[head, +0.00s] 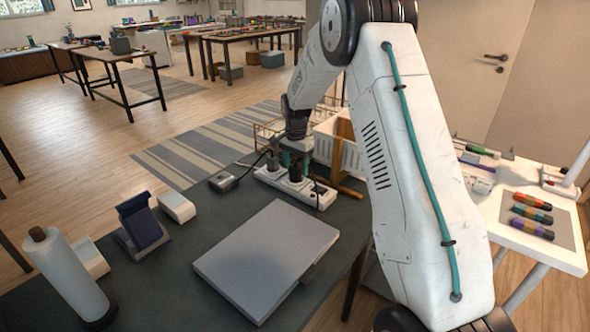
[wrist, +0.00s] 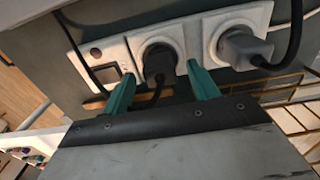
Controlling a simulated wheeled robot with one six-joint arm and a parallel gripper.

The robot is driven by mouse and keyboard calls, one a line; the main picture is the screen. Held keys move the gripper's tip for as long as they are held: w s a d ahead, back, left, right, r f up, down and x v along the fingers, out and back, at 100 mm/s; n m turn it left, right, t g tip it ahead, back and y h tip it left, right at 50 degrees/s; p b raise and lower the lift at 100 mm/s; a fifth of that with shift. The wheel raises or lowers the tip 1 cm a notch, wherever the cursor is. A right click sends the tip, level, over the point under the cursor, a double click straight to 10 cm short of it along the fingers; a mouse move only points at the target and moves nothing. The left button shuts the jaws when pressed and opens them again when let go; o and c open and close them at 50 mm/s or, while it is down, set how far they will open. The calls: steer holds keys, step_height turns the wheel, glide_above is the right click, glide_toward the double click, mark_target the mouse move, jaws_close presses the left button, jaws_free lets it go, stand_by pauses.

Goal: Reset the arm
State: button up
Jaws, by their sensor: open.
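My gripper (head: 295,166) is over a white power strip (head: 318,197) on the dark tabletop, at the centre of the head view. In the wrist view its two teal fingers (wrist: 161,70) stand apart, one on each side of a black plug (wrist: 159,66) seated in the strip's middle socket. A grey plug (wrist: 245,47) sits in the socket to the right, with a black cord. A switch (wrist: 106,75) is at the strip's left end. My arm hides part of the table's right side.
A closed grey laptop (head: 265,258) lies in front of the strip. A small grey box (head: 223,181) with a cord is left of it. A blue device on a stand (head: 143,225), a white box (head: 177,207) and a paper roll (head: 67,275) are further left. A white basket (head: 340,150) stands behind.

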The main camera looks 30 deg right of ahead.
step_height(320, 180, up, 6)
steer(key=shift+a+r, duration=0.1)
steer(key=shift+r, duration=0.05)
steer(key=shift+s+n, duration=0.25)
steer(key=shift+n, duration=0.35)
steer(key=s+a+r+n, duration=0.4)
steer(key=s+a+r, duration=0.1)
steer(key=s, duration=0.9)
steer(key=s+a+r+n+t, duration=0.1)
steer(key=s+a+r+n, duration=0.3)
steer(key=s, duration=1.1)
steer(key=s+a+r+n, duration=0.4)
steer(key=s+a+r, duration=0.2)
steer(key=s, duration=0.8)
steer(key=shift+s+a+r, duration=0.15)
steer(key=shift+s, duration=0.25)
